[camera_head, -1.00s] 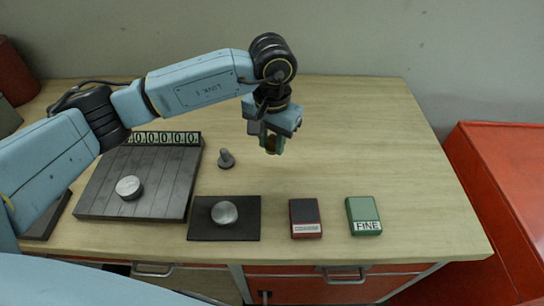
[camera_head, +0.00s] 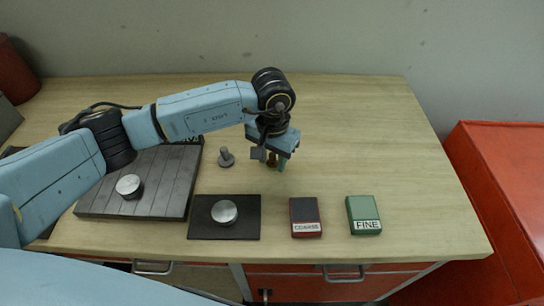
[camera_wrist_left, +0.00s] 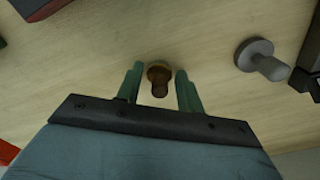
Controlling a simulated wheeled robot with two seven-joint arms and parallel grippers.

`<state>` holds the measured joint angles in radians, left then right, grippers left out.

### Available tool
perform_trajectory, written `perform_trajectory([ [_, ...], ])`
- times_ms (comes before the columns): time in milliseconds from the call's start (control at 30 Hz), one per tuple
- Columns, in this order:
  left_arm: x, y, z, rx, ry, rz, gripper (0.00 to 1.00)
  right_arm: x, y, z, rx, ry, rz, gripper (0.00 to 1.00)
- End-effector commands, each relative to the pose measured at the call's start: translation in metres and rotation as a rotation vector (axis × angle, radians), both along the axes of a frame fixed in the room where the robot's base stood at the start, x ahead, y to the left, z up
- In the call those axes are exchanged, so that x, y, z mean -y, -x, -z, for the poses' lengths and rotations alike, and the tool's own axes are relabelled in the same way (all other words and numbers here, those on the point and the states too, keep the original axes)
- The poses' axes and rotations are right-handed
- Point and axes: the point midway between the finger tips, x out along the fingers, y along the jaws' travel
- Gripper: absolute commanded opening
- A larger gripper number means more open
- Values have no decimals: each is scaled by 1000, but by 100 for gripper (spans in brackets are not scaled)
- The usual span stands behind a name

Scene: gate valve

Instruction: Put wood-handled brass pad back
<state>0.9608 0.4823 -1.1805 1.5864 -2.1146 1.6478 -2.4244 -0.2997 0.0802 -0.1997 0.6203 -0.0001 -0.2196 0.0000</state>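The wood-handled brass pad (camera_head: 271,161) is a small brown and brass piece at the middle of the table, partly hidden by my left gripper (camera_head: 275,162). In the left wrist view the pad (camera_wrist_left: 158,79) has its wooden handle pointing toward the gripper and its wider brass end against the table. My left gripper's two green fingers (camera_wrist_left: 160,88) stand on either side of it, with a gap showing on both sides. The left gripper is open around the pad and points down. My right gripper is not in view.
A grey pad with a knob (camera_head: 226,158) stands just left of the gripper. A dark ribbed plate (camera_head: 100,204), a black mat (camera_head: 200,231) with a silver disc, a red COARSE block (camera_head: 305,212) and a green FINE block (camera_head: 363,211) lie nearer. The table's right side is clear.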

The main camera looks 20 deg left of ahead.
Motion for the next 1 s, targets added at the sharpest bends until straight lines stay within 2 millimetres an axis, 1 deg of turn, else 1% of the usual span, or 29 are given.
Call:
perform_trajectory([
  [33,0,0,-1,0,0,0,44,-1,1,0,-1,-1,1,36],
  [100,0,0,-1,0,0,0,50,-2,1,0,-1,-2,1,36],
  [367,0,0,-1,0,0,-1,50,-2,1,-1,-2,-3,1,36],
  [467,0,0,-5,0,0,-1,50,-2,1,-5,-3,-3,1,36],
  [567,0,-2,-18,7,2,0,50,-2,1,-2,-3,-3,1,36],
  [900,1,-1,-91,7,1,0,50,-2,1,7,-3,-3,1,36],
  [1000,1,-1,-106,5,0,-1,50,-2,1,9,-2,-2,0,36],
])
